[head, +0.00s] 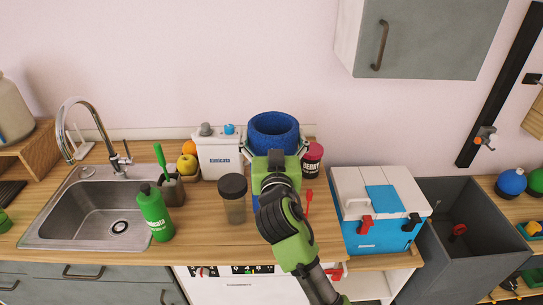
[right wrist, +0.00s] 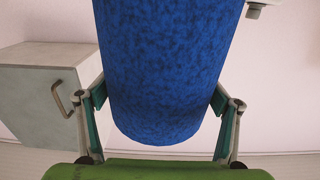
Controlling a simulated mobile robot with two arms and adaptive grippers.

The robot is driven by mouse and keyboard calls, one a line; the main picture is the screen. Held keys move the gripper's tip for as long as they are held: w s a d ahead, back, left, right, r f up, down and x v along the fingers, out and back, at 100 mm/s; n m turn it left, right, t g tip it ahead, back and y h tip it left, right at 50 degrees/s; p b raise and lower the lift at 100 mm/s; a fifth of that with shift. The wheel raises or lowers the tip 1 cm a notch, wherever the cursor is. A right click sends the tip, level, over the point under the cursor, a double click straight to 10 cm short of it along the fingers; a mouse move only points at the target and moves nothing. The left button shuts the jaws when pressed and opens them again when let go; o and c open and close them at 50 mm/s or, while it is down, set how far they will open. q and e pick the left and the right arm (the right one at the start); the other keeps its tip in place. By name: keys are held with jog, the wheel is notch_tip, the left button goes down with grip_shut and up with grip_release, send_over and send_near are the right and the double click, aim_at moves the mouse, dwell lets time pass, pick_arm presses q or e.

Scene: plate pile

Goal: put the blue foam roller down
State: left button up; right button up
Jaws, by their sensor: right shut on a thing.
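The blue foam roller (head: 274,123) is a hollow blue cylinder, held over the wooden counter toward the back wall in the head view. My right gripper (head: 276,155) is shut on it, with the green wrist in front of the roller's lower part. In the right wrist view the roller (right wrist: 165,70) fills the middle, with a finger of my right gripper (right wrist: 162,105) on each side. The roller's lower end is partly hidden in the head view, so I cannot tell whether it touches the counter. My left gripper is not in view.
Around the roller stand a white tin (head: 219,158), a dark-lidded cup (head: 233,198), a berry jar (head: 312,158) and a red spoon (head: 308,201). A blue and white cooler (head: 378,236) is at right. A green bottle (head: 154,212) stands by the sink (head: 75,222). Bare counter (head: 203,235) lies front left.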

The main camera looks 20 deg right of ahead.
jog(key=shift+w+f+b, duration=0.3)
notch_tip(320, 180, down, 3)
jog(key=shift+w+f+b, duration=0.1)
jog(key=shift+w+b, duration=0.05)
jog(key=shift+b, duration=1.05)
jog(key=shift+a+f, duration=0.1)
jog(key=shift+f, duration=0.1)
jog(key=o, duration=2.1)
